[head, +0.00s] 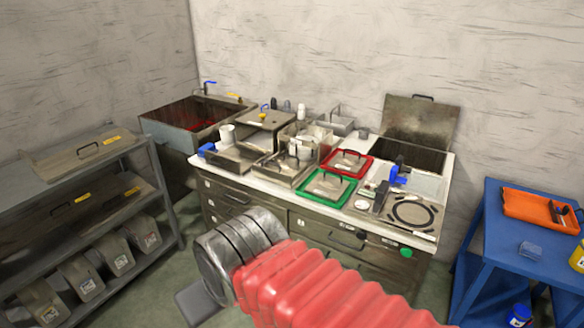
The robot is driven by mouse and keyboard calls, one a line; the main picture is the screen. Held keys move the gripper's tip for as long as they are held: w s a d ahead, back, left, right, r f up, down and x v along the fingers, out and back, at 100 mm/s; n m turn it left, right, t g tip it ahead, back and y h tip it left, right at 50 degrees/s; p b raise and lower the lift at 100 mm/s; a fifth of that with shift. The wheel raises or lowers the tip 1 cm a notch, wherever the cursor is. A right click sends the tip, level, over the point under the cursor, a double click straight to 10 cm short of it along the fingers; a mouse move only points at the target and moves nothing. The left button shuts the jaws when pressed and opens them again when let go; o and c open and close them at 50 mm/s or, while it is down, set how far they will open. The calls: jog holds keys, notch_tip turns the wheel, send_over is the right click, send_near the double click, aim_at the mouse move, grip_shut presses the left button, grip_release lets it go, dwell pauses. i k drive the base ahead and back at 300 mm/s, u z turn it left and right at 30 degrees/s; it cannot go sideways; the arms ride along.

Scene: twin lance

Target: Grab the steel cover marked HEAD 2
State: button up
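Two flat steel covers with black handles and yellow labels lie on the rack at the left: an upper cover (70,155) on the top shelf and a lower cover (60,212) on the shelf below. The label writing is too small to read, so I cannot tell which is HEAD 2. A larger steel cover (425,115) with a handle stands raised behind the bench at the right. My arm, with a red ribbed sleeve and metal end, reaches in from the bottom. My gripper's fingers do not show. Both rack covers are well left of my arm's end.
The metal rack (165,205) holds several grey bins on its lower shelf. The bench (270,198) carries steel trays, a red-framed tray (345,163) and a green-framed tray (328,188). A steel sink (180,125) stands behind left; a blue table (500,245) is at right.

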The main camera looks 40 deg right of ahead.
aim_at(324, 187)
jog(key=z, duration=0.4)
jog(key=i, duration=0.7)
jog(key=z, duration=0.7)
jog(key=i, duration=0.75)
jog(key=z, duration=1.1)
jog(key=k, duration=0.65)
